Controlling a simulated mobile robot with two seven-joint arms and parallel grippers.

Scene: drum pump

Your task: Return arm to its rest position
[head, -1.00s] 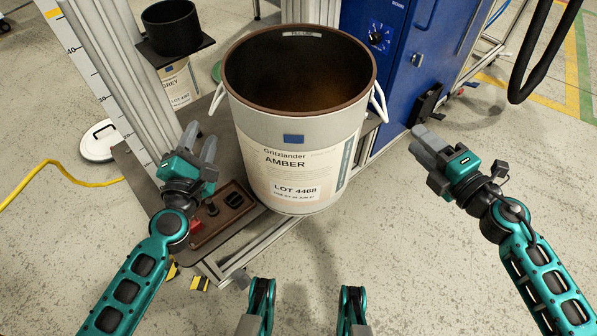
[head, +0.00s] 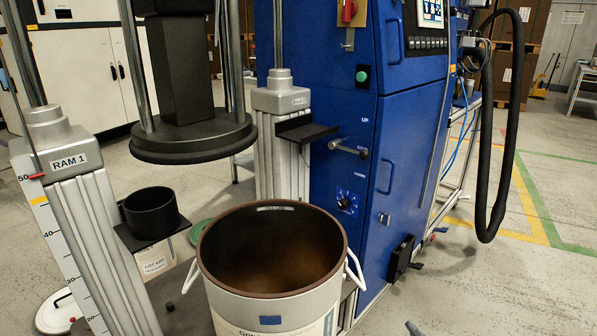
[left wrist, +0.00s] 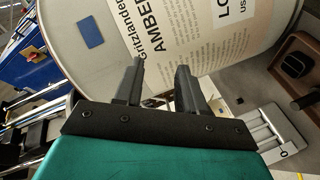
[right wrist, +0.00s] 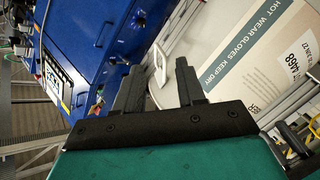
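In the head view the open drum (head: 235,310) stands at the bottom middle, its brown rim and dark inside in sight. Only a grey fingertip of what looks like my right gripper (head: 414,328) shows at the bottom edge; my left gripper is outside that view. In the left wrist view my left gripper (left wrist: 158,68) is open and empty, pointing at the AMBER label on the drum (left wrist: 65,60). In the right wrist view my right gripper (right wrist: 158,68) is open and empty, pointing towards the drum's side (right wrist: 200,25) and a white handle. Neither gripper is seen touching the drum.
A blue cabinet (head: 415,150) with knobs and a lever stands behind the drum. A round black plate (head: 195,138) hangs between the posts. A black cup (head: 151,211) sits on a bracket at left. A black hose (head: 490,190) hangs at right.

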